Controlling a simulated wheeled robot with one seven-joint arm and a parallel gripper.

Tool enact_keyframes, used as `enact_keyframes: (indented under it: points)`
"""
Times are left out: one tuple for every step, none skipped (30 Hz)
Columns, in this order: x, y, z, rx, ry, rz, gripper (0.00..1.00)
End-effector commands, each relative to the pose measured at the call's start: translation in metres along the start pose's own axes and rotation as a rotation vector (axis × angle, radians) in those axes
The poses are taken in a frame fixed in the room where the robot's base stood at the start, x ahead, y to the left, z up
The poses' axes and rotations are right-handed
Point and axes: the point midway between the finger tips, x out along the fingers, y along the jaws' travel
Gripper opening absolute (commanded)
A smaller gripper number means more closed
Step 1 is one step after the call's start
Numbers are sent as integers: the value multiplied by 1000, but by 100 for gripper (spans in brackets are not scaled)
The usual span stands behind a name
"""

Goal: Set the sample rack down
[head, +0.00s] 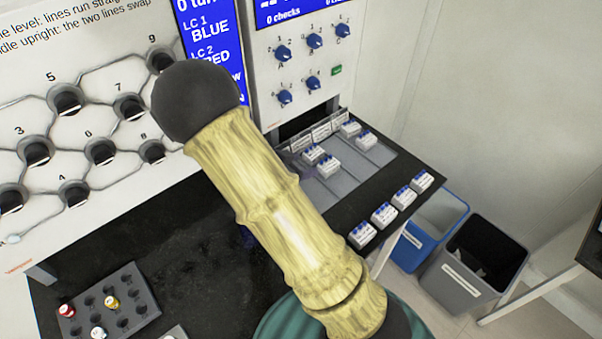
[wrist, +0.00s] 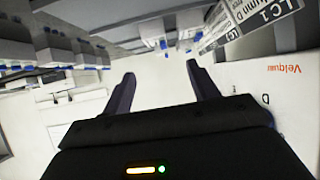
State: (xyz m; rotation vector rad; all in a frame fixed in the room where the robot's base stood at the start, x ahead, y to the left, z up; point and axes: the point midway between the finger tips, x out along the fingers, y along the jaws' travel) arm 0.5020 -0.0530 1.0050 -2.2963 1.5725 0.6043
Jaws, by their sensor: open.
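A dark grey rack with rows of round holes (head: 125,297), which looks like the sample rack, sits on the black bench at the lower left of the head view. It holds a few vials with red, yellow and white caps. It is apart from my gripper and does not show in the wrist view. My gripper (wrist: 162,88) is open, with nothing between its fingers. In the head view my arm hides most of it. In the wrist view it faces white boxes with blue parts and a label reading LC1.
A grey tray (head: 375,158) holds small blue-and-white boxes, with several more along the bench's right edge. A white panel with black ports (head: 100,110) stands behind the bench. Blue (head: 432,222) and grey (head: 465,290) bins stand on the floor at right.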

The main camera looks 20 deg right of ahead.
Motion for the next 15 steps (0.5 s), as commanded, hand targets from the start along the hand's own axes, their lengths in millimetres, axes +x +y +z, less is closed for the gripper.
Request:
enact_keyframes:
  points:
    - [0, -2, -2, -3, -19, -22, 59]
    - [-1, -5, -2, -8, -37, -43, 59]
    - [-2, -9, -3, -17, -66, -78, 59]
    - [-3, -12, -3, -27, -91, -108, 59]
    - [-4, -16, -4, -36, -120, -142, 59]
    - [-8, -21, -4, -54, -162, -193, 59]
    - [-11, -24, -4, -71, -196, -232, 59]
    - [-15, -27, -4, -87, -230, -272, 59]
    - [-22, -30, -4, -113, -275, -326, 59]
    - [-27, -31, -4, -133, -308, -365, 59]
    - [-32, -32, -4, -154, -340, -402, 59]
    - [-40, -31, -3, -188, -381, -451, 59]
    - [-46, -30, -3, -212, -411, -485, 59]
    - [-53, -28, -3, -240, -439, -518, 59]
    - [-61, -24, -3, -279, -475, -560, 59]
